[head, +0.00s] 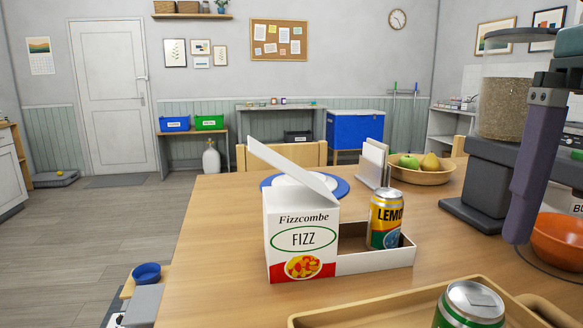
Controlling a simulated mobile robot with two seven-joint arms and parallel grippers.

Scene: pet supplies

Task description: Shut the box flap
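The white Fizzcombe Fizz box (303,238) stands on the wooden table, with a low open tray section (370,262) at its right. Its white flap (290,170) is raised at a slant, from the box top's right side up to the upper left. A yellow and green lemon can (385,218) stands upright in the tray section. What looks like one long purple-grey finger of my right gripper (524,225) hangs down at the right, apart from the box; its other finger is not visible. My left gripper is out of view.
A wooden tray (370,312) with another can (470,305) is in front. Behind the box are a blue-rimmed plate (339,187), a napkin holder (374,164) and a fruit bowl (425,176). A dark machine (470,215) and an orange bowl (560,240) stand right. The table left of the box is clear.

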